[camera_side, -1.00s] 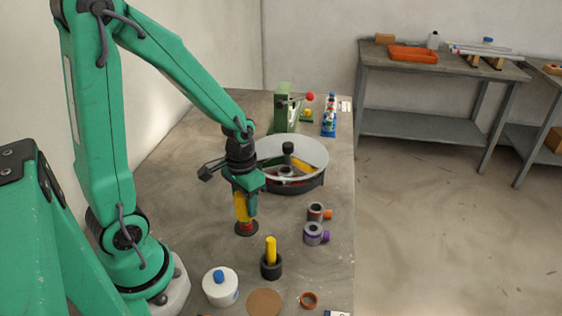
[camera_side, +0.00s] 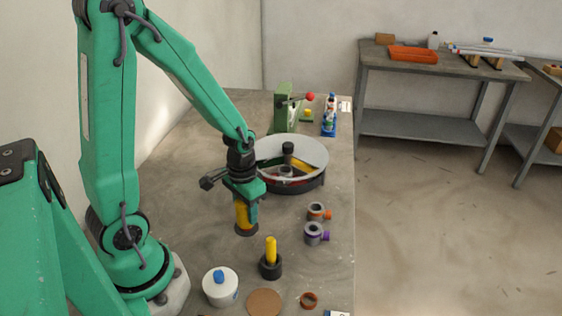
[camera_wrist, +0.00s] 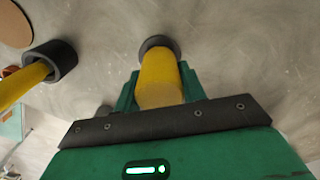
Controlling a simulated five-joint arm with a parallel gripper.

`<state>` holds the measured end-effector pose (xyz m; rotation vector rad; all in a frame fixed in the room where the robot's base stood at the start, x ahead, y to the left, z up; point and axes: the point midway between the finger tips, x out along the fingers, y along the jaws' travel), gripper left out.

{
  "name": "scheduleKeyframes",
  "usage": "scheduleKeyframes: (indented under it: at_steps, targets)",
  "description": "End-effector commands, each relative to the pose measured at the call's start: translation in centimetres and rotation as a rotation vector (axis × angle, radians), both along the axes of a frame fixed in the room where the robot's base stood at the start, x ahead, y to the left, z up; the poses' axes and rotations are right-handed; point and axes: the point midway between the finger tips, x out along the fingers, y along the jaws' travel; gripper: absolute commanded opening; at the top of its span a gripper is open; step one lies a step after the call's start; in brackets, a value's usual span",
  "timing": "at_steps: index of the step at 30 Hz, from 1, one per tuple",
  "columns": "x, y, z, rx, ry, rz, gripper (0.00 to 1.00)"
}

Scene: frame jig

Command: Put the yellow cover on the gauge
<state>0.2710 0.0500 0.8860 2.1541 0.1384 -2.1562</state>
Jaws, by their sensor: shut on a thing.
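My gripper (camera_side: 247,205) is shut on the yellow cover (camera_side: 242,217), which stands about upright. Its lower end reaches down to the dark round base (camera_side: 246,231) of the gauge on the bench. The red part of the gauge is hidden now, with the cover over its place. I cannot tell whether the cover is fully seated. In the wrist view the cover (camera_wrist: 158,75) lies between the fingers, and the dark base (camera_wrist: 157,42) shows around its far end.
A yellow rod (camera_side: 271,248) stands in a black cup (camera_side: 271,268) close in front. A white jar (camera_side: 220,288), two ringed fittings (camera_side: 313,234) and a round tray (camera_side: 314,185) stand around. The bench's left middle is clear.

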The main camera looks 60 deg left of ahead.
Motion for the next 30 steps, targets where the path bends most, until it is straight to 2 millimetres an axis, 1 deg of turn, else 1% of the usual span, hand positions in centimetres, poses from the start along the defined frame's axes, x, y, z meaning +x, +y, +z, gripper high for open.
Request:
scheduleKeyframes:
  at_steps: [15,28,29,30]
  targets:
    - [0.0,0.0,-1.2,0.0,-0.001,0.0,0.19]
    - [0.0,0.0,-1.3,0.0,-0.001,0.0,0.19]
    - [0.0,0.0,-1.3,0.0,-0.001,0.0,0.43]
    - [0.0,0.0,-1.3,0.0,-0.001,0.0,0.51]
